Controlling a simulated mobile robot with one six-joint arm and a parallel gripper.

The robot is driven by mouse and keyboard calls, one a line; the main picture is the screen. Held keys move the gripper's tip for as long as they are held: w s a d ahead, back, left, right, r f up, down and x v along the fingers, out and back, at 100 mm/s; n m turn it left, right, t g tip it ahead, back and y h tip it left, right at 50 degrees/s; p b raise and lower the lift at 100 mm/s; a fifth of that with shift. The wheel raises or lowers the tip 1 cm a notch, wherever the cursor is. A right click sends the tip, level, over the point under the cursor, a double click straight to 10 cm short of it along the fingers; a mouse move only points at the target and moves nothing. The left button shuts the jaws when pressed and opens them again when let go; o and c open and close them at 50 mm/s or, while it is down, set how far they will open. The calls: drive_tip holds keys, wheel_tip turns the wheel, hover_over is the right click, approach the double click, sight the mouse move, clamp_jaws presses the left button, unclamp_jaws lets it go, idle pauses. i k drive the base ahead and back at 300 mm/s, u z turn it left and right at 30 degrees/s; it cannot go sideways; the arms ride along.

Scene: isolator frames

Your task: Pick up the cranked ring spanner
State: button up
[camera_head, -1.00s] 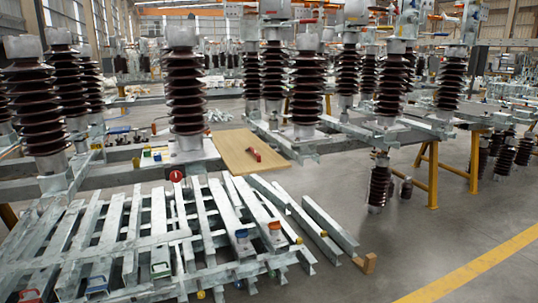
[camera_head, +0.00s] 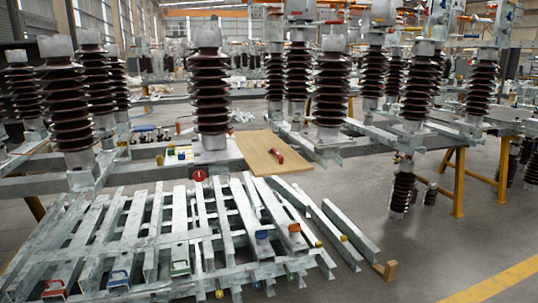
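I cannot make out a cranked ring spanner for certain in the head view. A small red object (camera_head: 277,155) lies on a tan wooden board (camera_head: 257,145) at the middle of the picture; its shape is too small to tell. Several small items (camera_head: 145,135) sit on the steel frame left of the board, also too small to name. My gripper is not in view.
Galvanised steel bars (camera_head: 120,240) lie stacked in front, with coloured clamps and caps on them. Tall brown insulators (camera_head: 210,95) stand on the frames. A yellow trestle (camera_head: 459,185) stands at the right. Grey floor (camera_head: 440,240) is clear at the lower right, with a yellow line.

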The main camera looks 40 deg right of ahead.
sight(273, 150)
drive_tip(key=i, duration=0.85)
drive_tip(key=z, duration=0.05)
